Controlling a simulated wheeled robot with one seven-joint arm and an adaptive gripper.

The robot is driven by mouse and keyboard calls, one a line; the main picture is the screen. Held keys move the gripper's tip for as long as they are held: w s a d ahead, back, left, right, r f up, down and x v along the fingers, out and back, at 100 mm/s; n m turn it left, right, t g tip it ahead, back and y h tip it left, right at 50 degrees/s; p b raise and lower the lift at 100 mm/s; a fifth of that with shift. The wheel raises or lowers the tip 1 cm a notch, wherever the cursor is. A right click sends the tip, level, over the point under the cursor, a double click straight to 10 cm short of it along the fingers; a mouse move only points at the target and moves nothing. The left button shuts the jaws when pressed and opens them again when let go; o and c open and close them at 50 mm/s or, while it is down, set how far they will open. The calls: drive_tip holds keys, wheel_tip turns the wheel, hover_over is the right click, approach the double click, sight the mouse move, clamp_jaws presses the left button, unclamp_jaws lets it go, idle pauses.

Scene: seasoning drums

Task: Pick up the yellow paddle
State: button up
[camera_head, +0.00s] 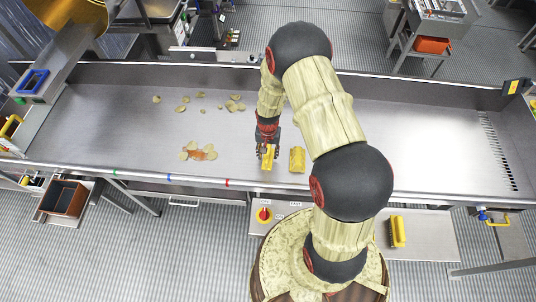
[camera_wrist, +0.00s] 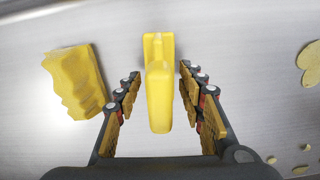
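The yellow paddle (camera_wrist: 158,95), a smooth tool with a raised handle, lies on the metal surface in the wrist view, its near end between my fingers. In the head view the yellow paddle (camera_head: 267,163) shows just below my gripper (camera_head: 267,149). My gripper (camera_wrist: 160,80) is open, one finger on each side of the handle, with a visible gap on both sides. A second yellow piece with a wavy edge (camera_wrist: 75,80) lies to the left in the wrist view. In the head view this wavy piece (camera_head: 297,160) is right of my gripper.
Several chips (camera_head: 200,153) lie scattered on the metal trough (camera_head: 110,125) to the left. A yellow-handled brush (camera_head: 397,232) sits on a side shelf in front. The trough's right part is clear.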

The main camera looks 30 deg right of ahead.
drive_tip(key=shift+c, duration=1)
drive_tip(key=c, duration=0.7)
clamp_jaws()
